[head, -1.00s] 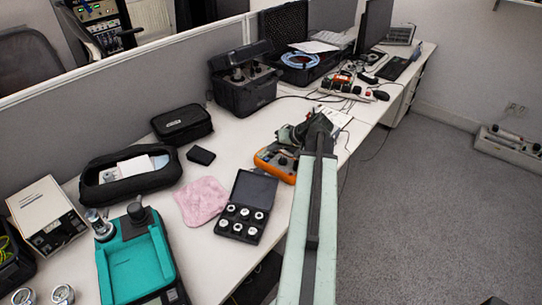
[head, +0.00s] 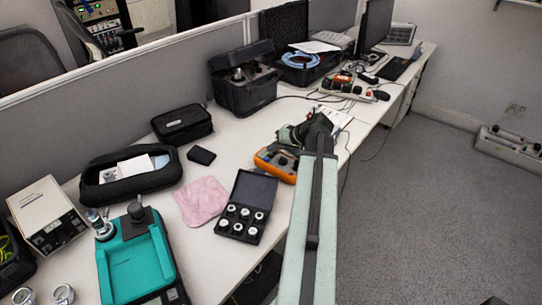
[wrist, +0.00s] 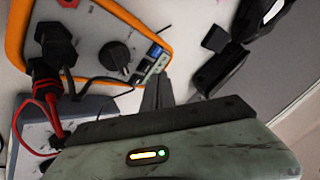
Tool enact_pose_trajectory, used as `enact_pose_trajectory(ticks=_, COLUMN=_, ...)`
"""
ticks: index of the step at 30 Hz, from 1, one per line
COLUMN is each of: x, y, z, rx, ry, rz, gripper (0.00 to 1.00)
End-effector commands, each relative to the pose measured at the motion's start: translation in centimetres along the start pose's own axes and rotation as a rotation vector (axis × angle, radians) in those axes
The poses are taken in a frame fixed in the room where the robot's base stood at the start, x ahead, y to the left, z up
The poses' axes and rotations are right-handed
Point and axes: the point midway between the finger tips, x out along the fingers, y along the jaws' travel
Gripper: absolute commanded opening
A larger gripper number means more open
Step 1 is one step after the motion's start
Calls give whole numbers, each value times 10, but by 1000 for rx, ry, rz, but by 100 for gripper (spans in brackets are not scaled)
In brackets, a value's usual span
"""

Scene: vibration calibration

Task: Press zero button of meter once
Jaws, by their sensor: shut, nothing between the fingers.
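The orange-edged meter (head: 270,165) lies on the long white bench in the head view, partly hidden by my arm. In the wrist view its grey face (wrist: 90,38) fills the upper left, with a black dial knob (wrist: 115,57) and small blue and pale green parts (wrist: 152,58) near its right edge. I cannot read which of them is the zero button. Black plugs and red leads sit at its left. My gripper (wrist: 160,80) is shut and empty, its tips close to the meter's lower right edge. Whether they touch it is unclear.
In the head view, a black case of round fittings (head: 243,212), a pink cloth (head: 202,201) and a teal device (head: 137,265) lie in front of the meter. Cables and a red-buttoned device (head: 350,87) lie farther back. Open floor (head: 430,200) is at the right.

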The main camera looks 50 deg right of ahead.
Motion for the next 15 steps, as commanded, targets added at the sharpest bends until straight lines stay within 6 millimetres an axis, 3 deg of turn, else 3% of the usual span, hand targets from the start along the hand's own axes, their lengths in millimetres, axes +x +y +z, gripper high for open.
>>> enact_pose_trajectory(ticks=15, x=5, y=5, z=4, rx=0, ry=0, rz=0, gripper=0)
